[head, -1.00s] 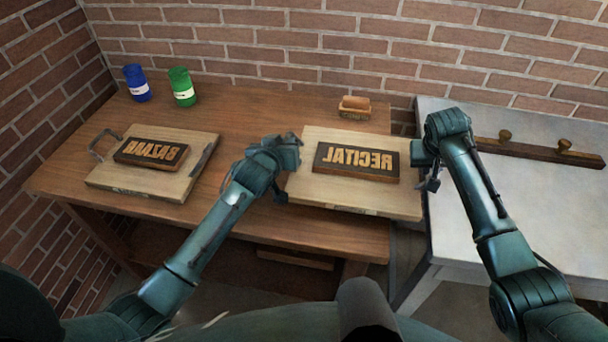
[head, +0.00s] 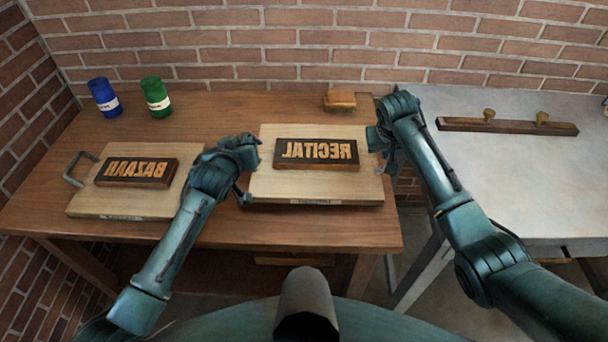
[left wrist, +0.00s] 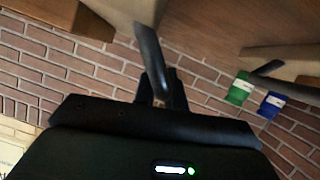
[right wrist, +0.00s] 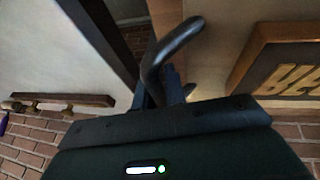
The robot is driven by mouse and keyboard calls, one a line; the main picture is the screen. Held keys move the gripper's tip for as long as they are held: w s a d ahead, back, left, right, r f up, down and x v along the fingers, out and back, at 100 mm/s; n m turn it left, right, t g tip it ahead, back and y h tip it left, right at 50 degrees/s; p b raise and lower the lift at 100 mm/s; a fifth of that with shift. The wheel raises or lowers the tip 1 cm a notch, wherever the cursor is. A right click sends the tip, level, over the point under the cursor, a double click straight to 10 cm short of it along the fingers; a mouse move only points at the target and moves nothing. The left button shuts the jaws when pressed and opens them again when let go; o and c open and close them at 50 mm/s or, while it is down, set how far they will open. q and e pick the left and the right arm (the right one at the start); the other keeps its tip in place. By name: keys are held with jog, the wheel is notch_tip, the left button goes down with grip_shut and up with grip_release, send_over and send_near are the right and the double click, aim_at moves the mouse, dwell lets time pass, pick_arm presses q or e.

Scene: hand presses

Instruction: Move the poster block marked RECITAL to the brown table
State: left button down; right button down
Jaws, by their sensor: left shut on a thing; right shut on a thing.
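The poster block marked RECITAL (head: 317,154), dark with raised tan mirrored letters, lies flat on a pale wooden board (head: 315,190). The board is level over the right part of the brown table (head: 225,110); I cannot tell whether it touches the top or hangs just above. My left gripper (head: 247,165) is shut on the board's left handle, a dark bar in the left wrist view (left wrist: 150,60). My right gripper (head: 379,148) is shut on its right handle, a curved dark bar in the right wrist view (right wrist: 168,50). The fingers partly hide both handles.
A second board (head: 95,207) with the BAZAAR block (head: 137,172) lies left on the brown table. Blue (head: 104,97) and green (head: 155,97) cans and a small wooden box (head: 340,101) stand behind. A grey table (head: 510,180) with a knobbed bar (head: 507,126) is right.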

pick_arm(q)
jog(key=shift+a+r, duration=0.15)
jog(key=shift+a, duration=0.05)
pick_arm(e)
jog(key=shift+w+a+r, duration=0.1)
jog(key=shift+a, duration=0.1)
